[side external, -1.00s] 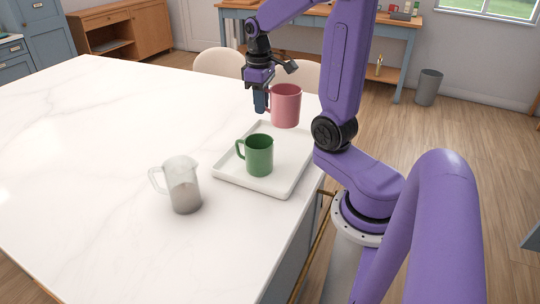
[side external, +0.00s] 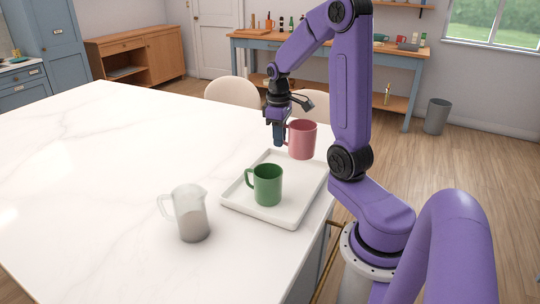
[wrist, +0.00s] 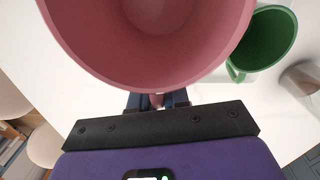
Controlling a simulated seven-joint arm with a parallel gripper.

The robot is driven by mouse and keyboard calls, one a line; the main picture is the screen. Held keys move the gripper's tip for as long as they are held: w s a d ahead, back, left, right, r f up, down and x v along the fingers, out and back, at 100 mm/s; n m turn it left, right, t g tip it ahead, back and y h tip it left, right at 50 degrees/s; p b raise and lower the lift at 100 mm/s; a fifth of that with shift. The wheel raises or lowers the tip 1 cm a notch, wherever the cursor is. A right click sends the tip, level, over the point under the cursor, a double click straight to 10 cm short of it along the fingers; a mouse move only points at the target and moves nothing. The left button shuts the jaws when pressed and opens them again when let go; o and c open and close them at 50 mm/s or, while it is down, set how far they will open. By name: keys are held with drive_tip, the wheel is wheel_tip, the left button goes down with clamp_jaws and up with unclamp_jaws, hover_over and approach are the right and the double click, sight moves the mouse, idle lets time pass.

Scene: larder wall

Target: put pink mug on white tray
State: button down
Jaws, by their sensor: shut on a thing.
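The pink mug (side external: 302,140) is upright at the far end of the white tray (side external: 243,208) in the side view. Its base overlaps the tray's far rim, and I cannot tell whether it touches the tray or hangs just above. My gripper (side external: 279,141) is shut on the mug's handle, at the mug's left side. In the wrist view the pink mug (wrist: 150,75) fills the top, its open rim facing the camera. My fingers (wrist: 157,101) close on the handle, which is mostly hidden.
A green mug (side external: 268,186) stands on the tray's near part, close to the pink mug; it also shows in the wrist view (wrist: 268,38). A clear jug (side external: 190,214) stands on the white marble table (side external: 90,190) left of the tray. Chairs stand behind the table.

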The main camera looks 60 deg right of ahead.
drive_tip(key=w+d+f, duration=0.1)
drive_tip(key=f, duration=0.1)
drive_tip(key=w+d+f, duration=0.1)
drive_tip(key=w+f, duration=0.1)
drive_tip(key=w+d+f, duration=0.1)
drive_tip(key=f, duration=0.1)
drive_tip(key=shift+w+f, duration=0.1)
drive_tip(key=shift+w, duration=0.25)
drive_tip(key=shift+w+d+f, duration=0.1)
drive_tip(key=shift+f, duration=1.45)
drive_tip(key=shift+f, duration=0.15)
drive_tip(key=c, duration=1.1)
unclamp_jaws()
